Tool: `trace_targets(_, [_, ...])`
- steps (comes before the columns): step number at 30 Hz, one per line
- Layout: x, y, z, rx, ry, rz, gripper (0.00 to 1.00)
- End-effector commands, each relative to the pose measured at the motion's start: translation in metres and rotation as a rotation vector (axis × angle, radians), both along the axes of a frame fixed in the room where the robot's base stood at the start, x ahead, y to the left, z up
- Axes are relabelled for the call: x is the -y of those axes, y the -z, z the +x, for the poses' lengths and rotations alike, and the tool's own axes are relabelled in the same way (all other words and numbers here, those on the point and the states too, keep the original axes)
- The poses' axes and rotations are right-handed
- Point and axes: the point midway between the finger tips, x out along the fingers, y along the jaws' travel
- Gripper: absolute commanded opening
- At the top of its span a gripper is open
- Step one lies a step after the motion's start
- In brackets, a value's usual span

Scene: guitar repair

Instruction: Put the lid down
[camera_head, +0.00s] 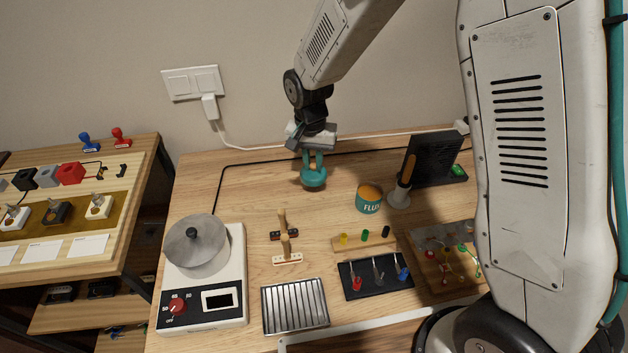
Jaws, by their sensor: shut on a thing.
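My gripper (313,157) points down over the back of the wooden table. It is shut on a teal round lid (314,179), gripped from above. I cannot tell whether the lid touches the table or hangs just above it. A teal tin labelled "FLUX" (368,204) stands open to the right and a little nearer, with orange content showing at its top.
A hot plate (228,302) with a lidded metal pot (197,244) stands at the left. A ribbed metal tray (295,306), a black tool rack (356,287) and a black panel (431,157) are nearby. Bare wood (245,185) lies left of the lid.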

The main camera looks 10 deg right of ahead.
Motion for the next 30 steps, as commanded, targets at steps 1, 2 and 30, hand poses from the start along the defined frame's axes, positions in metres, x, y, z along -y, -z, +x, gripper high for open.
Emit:
trace_targets(1, [0.0, 0.009, -0.001, -0.003, 0.0, -0.001, 0.0])
trace_targets(2, [0.0, 0.013, -0.001, -0.002, 0.0, 0.0, 0.0])
trace_targets(30, [0.0, 0.061, 0.0, 0.001, 0.0, 0.001, 0.39])
